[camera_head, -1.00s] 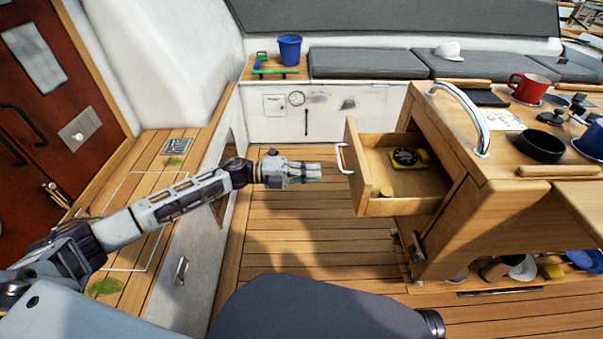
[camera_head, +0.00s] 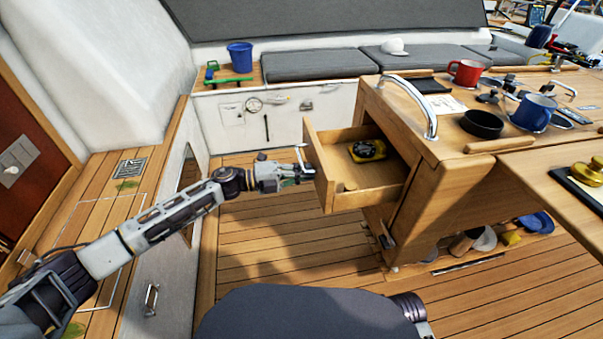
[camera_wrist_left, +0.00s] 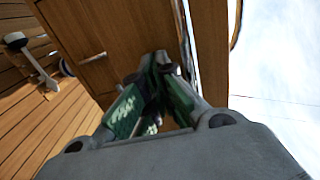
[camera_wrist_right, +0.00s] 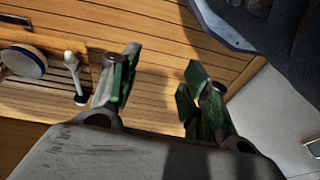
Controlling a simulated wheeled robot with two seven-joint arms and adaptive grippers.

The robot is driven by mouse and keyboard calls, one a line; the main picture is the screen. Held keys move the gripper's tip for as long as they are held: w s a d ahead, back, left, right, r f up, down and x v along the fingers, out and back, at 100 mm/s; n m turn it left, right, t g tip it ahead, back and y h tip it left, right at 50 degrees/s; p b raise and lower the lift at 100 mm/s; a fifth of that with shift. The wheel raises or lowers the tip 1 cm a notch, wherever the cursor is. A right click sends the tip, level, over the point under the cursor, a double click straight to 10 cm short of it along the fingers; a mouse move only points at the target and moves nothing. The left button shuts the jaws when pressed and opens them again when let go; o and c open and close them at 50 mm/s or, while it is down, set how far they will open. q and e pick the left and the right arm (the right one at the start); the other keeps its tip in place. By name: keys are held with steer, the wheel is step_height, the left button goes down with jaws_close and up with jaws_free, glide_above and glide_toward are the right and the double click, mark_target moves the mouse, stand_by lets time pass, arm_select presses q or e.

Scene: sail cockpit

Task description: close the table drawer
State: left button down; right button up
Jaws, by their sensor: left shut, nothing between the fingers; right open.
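The wooden table drawer (camera_head: 368,194) is pulled out of the table (camera_head: 440,185), its inside showing. Its front panel carries a pale metal handle (camera_head: 301,158). A yellow and black object (camera_head: 367,150) lies inside the drawer. My left gripper (camera_head: 308,174) is shut and empty, its tips at the drawer front just below the handle. In the left wrist view its green fingers (camera_wrist_left: 156,92) lie against or close to a wooden panel; contact cannot be told. My right gripper (camera_wrist_right: 160,72) is open and empty above the plank floor, outside the head view.
A metal rail (camera_head: 428,112) arches over the table's edge. A side bench (camera_head: 110,200) runs along the left. The plank floor (camera_head: 270,240) below the drawer is clear.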

arm_select(q)
steer(key=shift+d, duration=0.15)
arm_select(e)
steer(key=shift+w, duration=0.1)
arm_select(q)
steer(key=shift+x, duration=0.85)
glide_toward(372, 172)
steer(key=r, duration=0.1)
steer(key=d+r, duration=0.1)
steer(key=d+r+p, duration=0.1)
steer(key=r, duration=0.1)
steer(key=shift+w+r, duration=0.1)
steer(key=shift+w, duration=0.05)
steer(key=b+x, duration=0.1)
steer(key=x, duration=0.5)
steer(key=shift+d, duration=0.15)
steer(key=shift+x, duration=0.85)
arm_select(e)
steer(key=shift+s+a, duration=0.1)
steer(key=shift+s, duration=0.1)
arm_select(q)
steer(key=shift+d+r, duration=0.1)
arm_select(e)
steer(key=shift+w+r, duration=0.15)
